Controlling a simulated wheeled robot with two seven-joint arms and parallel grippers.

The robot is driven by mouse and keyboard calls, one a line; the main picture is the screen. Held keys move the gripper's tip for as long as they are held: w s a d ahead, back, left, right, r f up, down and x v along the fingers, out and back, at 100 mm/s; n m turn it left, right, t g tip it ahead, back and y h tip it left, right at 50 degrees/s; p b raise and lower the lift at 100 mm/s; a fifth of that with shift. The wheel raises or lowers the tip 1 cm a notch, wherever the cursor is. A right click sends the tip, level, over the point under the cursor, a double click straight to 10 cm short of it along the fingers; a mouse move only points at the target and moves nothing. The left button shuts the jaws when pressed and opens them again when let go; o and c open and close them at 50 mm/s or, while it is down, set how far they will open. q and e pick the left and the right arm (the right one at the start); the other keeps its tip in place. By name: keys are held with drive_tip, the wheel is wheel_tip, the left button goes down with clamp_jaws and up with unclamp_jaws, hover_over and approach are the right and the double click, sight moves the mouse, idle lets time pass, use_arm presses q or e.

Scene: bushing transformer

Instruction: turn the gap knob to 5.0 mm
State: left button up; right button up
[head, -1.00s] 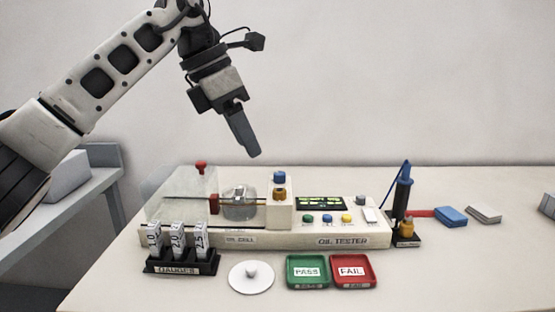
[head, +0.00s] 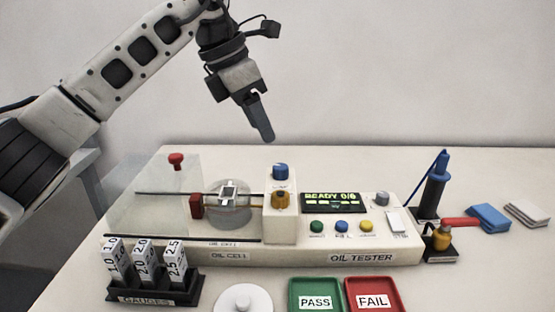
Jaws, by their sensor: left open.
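The oil tester (head: 235,254) stands on the table. A blue knob (head: 280,171) sits on top of its cream block, above a brass-coloured part (head: 281,200). A grey knob (head: 381,199) is at the right of the panel. No gap label can be read on either knob. The display (head: 334,202) reads "READY 0/6". My left gripper (head: 262,122) is open and empty, pointing down in the air above and just left of the blue knob. My right gripper is out of view.
A black gauge rack (head: 152,299) with three gauges, a white round lid (head: 243,301), a green PASS tray (head: 315,284) and a red FAIL tray (head: 373,281) stand in front. A blue probe (head: 436,180) stands at right, near blue (head: 489,217) and white (head: 527,213) pads.

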sight(280, 166)
use_arm(q)
drive_tip(key=x, duration=0.9)
drive_tip(key=shift+w+d+f+p, duration=0.1)
drive_tip(key=shift+w+f+p, duration=0.05)
drive_tip(key=shift+p, duration=0.15)
drive_tip(key=c, duration=1)
